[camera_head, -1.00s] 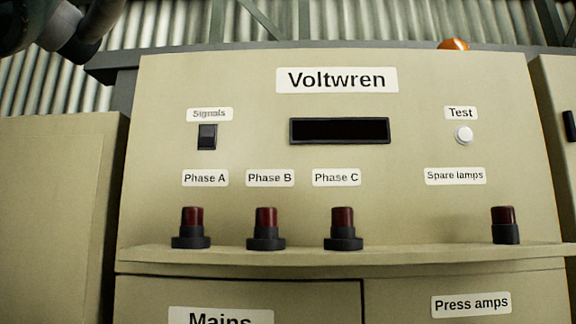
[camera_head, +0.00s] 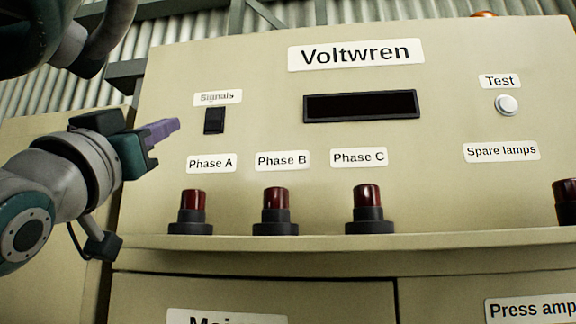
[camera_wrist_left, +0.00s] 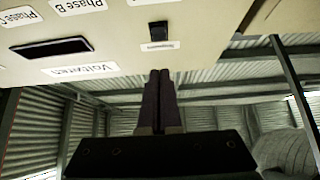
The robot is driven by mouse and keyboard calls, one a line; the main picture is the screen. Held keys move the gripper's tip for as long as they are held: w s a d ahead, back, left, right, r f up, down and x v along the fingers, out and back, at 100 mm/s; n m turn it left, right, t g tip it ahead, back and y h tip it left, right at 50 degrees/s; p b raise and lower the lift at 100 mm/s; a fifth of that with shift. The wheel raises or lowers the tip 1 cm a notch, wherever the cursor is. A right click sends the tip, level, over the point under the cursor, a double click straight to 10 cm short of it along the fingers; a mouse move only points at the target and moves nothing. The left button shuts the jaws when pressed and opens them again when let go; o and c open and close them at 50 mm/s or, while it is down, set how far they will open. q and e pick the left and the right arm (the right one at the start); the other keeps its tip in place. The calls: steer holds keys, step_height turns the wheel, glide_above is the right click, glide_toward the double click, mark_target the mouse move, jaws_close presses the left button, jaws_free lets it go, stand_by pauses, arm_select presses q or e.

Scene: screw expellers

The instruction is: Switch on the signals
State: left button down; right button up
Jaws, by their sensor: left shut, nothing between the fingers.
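The black Signals rocker switch (camera_head: 214,120) sits on the beige Voltwren panel (camera_head: 260,190), under its Signals label (camera_head: 217,97). My left gripper (camera_head: 172,128) is shut and empty, with purple fingers pointing right, just left of the switch and apart from it in the picture. In the left wrist view the closed fingers (camera_wrist_left: 160,78) point toward the panel, and the switch (camera_wrist_left: 158,28) shows beyond their tips. I cannot tell which way the switch is set. My right gripper is not in view.
Three dark red lamps, Phase A (camera_head: 192,206), Phase B (camera_head: 276,205) and Phase C (camera_head: 367,203), stand on the ledge (camera_head: 320,242) below. A dark display (camera_head: 361,105) and a white Test button (camera_head: 507,105) are to the right. A spare lamp (camera_head: 567,200) is at the right edge.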

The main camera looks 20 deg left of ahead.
arm_select(q)
steer(key=p, duration=0.5)
glide_toward(213, 121)
step_height(213, 121, up, 5)
steer(key=shift+w+a+f+b, duration=0.15)
steer(key=shift+w+f+b, duration=0.1)
steer(key=shift+w, duration=0.5)
steer(key=shift+w+a+f+b, duration=0.15)
steer(key=shift+w+f+b, duration=0.15)
steer(key=shift+w, duration=0.45)
steer(key=shift+w+a+f+b, duration=0.15)
steer(key=shift+w+f+b, duration=0.1)
steer(key=shift+w, duration=0.45)
